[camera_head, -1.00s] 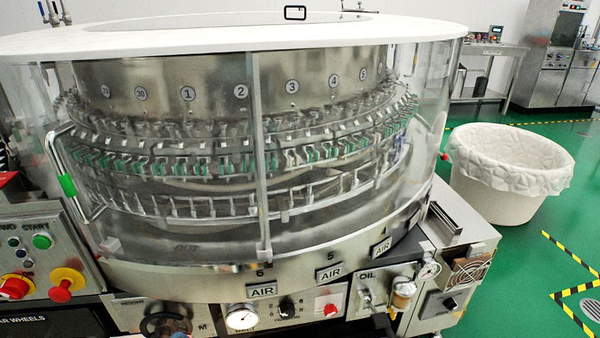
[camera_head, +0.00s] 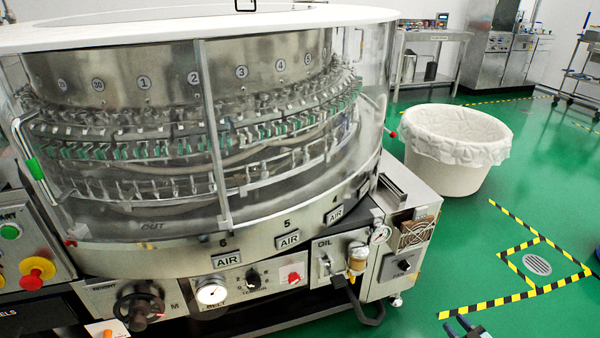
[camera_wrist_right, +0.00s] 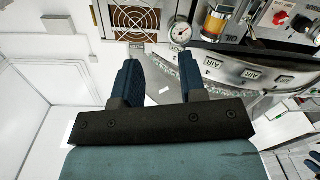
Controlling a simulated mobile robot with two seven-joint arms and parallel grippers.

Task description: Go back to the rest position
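The rotary washer (camera_head: 285,225) fills the left and middle of the head view, with its clear curved guard around rings of metal clips. My right gripper (camera_head: 463,328) shows at the bottom edge of the head view, low over the green floor and right of the washer. In the right wrist view its two dark blue fingers (camera_wrist_right: 162,82) stand apart with nothing between them. The gripper is open and empty, apart from the washer's front panel. A blue part (camera_wrist_right: 313,160) at the right edge of the right wrist view may be my left gripper; too little shows to tell.
A white lined bin (camera_head: 455,150) stands on the floor right of the washer. A drain (camera_head: 537,265) lies inside yellow-black floor tape. A steel bench (camera_head: 430,60) and cabinet stand at the back. Green floor is clear between bin and tape.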

